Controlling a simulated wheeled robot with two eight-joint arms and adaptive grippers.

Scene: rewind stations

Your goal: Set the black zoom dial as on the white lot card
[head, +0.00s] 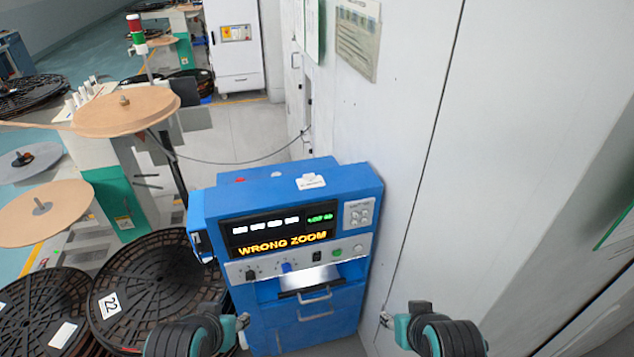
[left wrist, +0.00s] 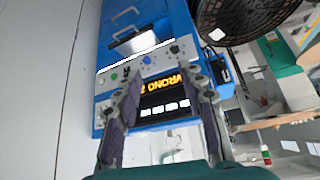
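The blue machine (head: 225,200) has a lit display (head: 283,243) reading "WRONG ZOOM". Below it, the pale control strip carries a black dial (head: 250,275) at left and a blue dial (head: 286,267) beside it. In the left wrist view the black dial (left wrist: 174,49) is at the strip's right end. A white card (head: 311,181) lies on the machine's top; its print is too small to read. My left gripper (head: 242,320) is low in front of the machine, apart from the dial; its fingers (left wrist: 163,78) are open and empty. My right gripper (head: 385,318) is right of the machine, its opening unclear.
The strip also has a black switch (head: 317,257) and a green button (head: 336,253). Below are a lit slot and drawer handles (head: 314,298). Black reels (head: 150,285) stand at left. A pale wall (head: 430,180) is close on the right.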

